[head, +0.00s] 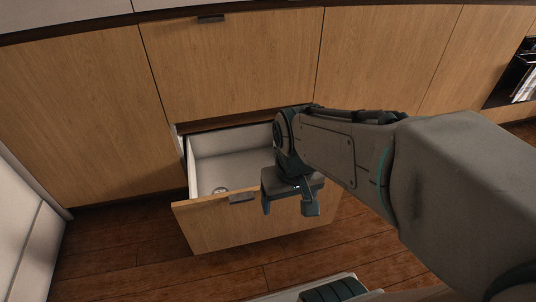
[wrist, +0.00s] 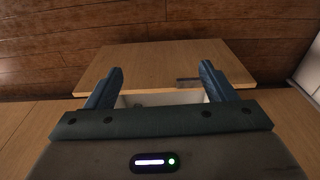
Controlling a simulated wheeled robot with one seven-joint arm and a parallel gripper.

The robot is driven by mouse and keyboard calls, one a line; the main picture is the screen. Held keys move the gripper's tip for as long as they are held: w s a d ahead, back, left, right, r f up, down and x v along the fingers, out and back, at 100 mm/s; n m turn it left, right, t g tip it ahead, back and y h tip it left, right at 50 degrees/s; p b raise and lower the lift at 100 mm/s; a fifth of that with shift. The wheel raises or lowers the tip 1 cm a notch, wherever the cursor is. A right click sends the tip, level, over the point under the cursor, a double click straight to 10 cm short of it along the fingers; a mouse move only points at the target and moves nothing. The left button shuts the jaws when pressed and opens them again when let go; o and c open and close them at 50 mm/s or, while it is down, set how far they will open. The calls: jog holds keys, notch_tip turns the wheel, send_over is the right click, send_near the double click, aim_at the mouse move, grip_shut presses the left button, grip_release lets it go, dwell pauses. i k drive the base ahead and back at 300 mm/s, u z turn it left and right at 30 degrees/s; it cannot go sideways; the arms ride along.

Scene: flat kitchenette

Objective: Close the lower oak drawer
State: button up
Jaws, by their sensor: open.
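The lower oak drawer (head: 222,222) is pulled out from the cabinet, with its white interior (head: 225,172) showing. It has a small dark handle (head: 241,198) at the top edge of its front. A small round item (head: 220,190) lies inside near the front; I cannot tell what it is. My gripper (head: 290,208) is open and empty, in front of or over the right part of the drawer front in the head view. In the wrist view the drawer front (wrist: 150,65) shows beyond and between my open fingers (wrist: 160,85), with the handle (wrist: 188,82) nearer the right finger. Contact cannot be told.
The upper oak drawer (head: 235,65) above it is shut. Oak panels (head: 85,110) flank it left and right. A white panel (head: 25,215) stands at the left. The wooden floor (head: 120,250) in front is clear at the left. A dark open recess (head: 515,80) is at the far right.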

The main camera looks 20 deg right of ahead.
aim_at(233, 159)
jog(key=u, duration=2.15)
jog(key=k, duration=0.65)
jog(key=z, duration=2.6)
